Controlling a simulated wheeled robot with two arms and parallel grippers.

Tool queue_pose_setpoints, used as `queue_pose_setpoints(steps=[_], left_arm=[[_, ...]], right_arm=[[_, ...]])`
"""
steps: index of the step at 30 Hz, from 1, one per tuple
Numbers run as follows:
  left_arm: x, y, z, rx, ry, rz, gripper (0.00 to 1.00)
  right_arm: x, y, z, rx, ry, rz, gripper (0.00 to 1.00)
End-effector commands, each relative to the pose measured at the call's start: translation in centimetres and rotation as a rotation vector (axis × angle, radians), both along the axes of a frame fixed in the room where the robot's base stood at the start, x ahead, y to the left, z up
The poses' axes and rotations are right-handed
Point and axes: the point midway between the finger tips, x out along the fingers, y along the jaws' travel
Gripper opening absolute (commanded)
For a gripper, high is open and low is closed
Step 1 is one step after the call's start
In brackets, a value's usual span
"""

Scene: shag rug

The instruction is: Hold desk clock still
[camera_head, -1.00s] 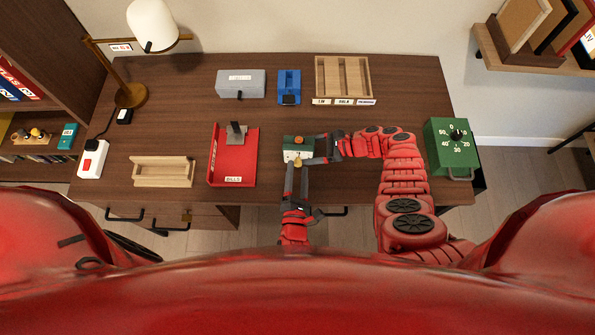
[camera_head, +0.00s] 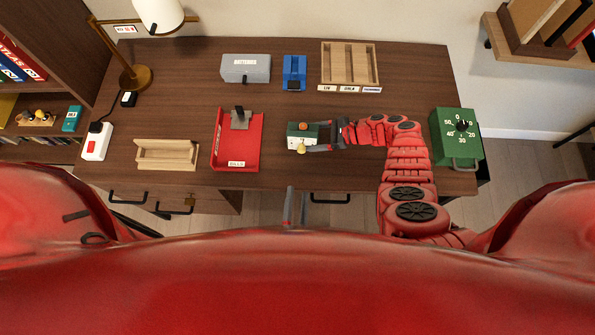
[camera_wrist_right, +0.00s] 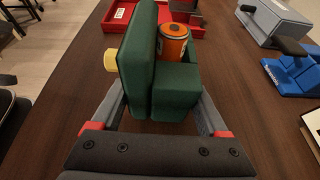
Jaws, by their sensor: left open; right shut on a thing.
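The desk clock (camera_head: 294,131) is a small dark green box with a white front and a yellow knob, standing on the desk right of the red tray. In the right wrist view the green clock (camera_wrist_right: 140,65) sits between the two fingers, with the yellow knob on its left side. An orange cylinder (camera_wrist_right: 172,42), which looks like a battery, stands upright at its back part. My right gripper (camera_head: 322,139) is shut on the clock from the right. My left gripper (camera_head: 294,207) is open, apart from the clock, near the desk's front edge; my body hides most of it.
A red tray (camera_head: 251,150) marked BILLS and a wooden holder (camera_head: 165,163) lie to the left. A grey box (camera_head: 246,77), a blue device (camera_head: 294,84) and a wooden compartment tray (camera_head: 349,87) stand behind. A green timer box (camera_head: 445,151) stands at the right.

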Motion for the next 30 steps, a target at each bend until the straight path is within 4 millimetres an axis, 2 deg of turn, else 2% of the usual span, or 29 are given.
queue_pose_setpoints(steps=[10, 11, 14, 23, 26, 30], left_arm=[[-0.1, 0.0, 0.0, 0.000, 0.000, 0.000, 0.59], [-0.1, 0.0, 0.0, 0.000, 0.000, 0.000, 0.59], [-0.1, 0.0, 0.0, 0.000, 0.000, 0.000, 0.59], [-0.1, 0.0, 0.0, 0.000, 0.000, 0.000, 0.59], [-0.1, 0.0, 0.0, 0.000, 0.000, 0.000, 0.59], [-0.1, 0.0, 0.0, 0.000, 0.000, 0.000, 0.59]], right_arm=[[0.0, 0.0, 0.0, 0.001, -0.001, 0.000, 0.11], [0.0, 0.0, 0.0, 0.001, -0.001, 0.000, 0.81], [0.0, 0.0, 0.0, 0.001, 0.000, 0.000, 0.99], [0.0, -0.3, 0.1, 0.000, -0.001, -0.001, 1.00], [0.0, -1.4, 0.5, 0.000, 0.000, -0.001, 1.00], [-0.1, -4.1, 1.7, -0.001, -0.002, -0.003, 1.00]])
